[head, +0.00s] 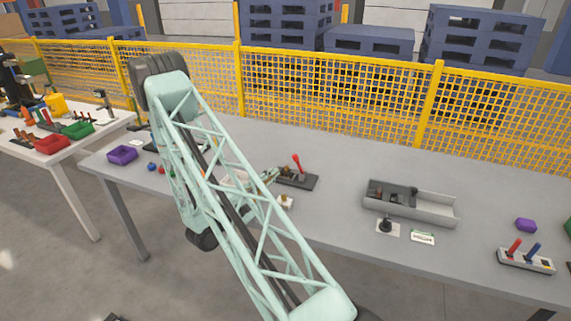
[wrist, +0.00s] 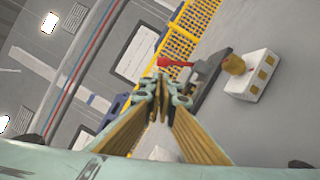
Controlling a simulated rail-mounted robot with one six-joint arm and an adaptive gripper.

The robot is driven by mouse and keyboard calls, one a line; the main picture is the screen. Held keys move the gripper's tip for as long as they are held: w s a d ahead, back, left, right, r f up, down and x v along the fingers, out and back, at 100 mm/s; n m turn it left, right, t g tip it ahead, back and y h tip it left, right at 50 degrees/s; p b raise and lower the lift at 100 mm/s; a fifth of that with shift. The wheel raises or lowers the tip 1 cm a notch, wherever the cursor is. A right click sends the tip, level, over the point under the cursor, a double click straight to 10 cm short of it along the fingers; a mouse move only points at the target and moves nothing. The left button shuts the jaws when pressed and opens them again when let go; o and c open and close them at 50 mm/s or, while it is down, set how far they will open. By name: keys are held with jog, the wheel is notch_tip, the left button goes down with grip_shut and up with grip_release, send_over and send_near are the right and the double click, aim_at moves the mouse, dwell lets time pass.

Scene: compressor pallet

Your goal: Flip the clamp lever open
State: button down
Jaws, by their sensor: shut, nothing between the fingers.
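The clamp lever (head: 296,163) has a red handle that stands up, leaning slightly, from a dark clamp base (head: 306,183) on the grey table. In the wrist view the red lever (wrist: 174,62) shows just beyond my fingertips, with the dark clamp base (wrist: 212,69) to its right. My gripper (wrist: 160,88) is shut and empty, its fingertips close together. I cannot tell whether a fingertip touches the lever.
A white block with a yellowish knob (wrist: 251,76) lies close to the clamp in the wrist view. A grey tray (head: 430,207) and a black knob on a plate (head: 386,227) are to the right. A yellow mesh fence (head: 330,85) runs behind the table.

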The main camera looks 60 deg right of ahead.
aim_at(298, 164)
jog(key=shift+s+d+r+b, duration=0.1)
jog(key=shift+d+r+b, duration=0.1)
jog(key=shift+d, duration=1.2)
jog(key=shift+s+d+r+b, duration=0.1)
jog(key=shift+d+r, duration=0.05)
jog(key=shift+d, duration=1.25)
jog(key=shift+s+d+r+b, duration=0.1)
jog(key=shift+d+r+b, duration=0.1)
jog(key=shift+d, duration=1.2)
jog(key=shift+r, duration=0.1)
jog(key=shift+s+m, duration=0.15)
jog(key=shift+m, duration=0.15)
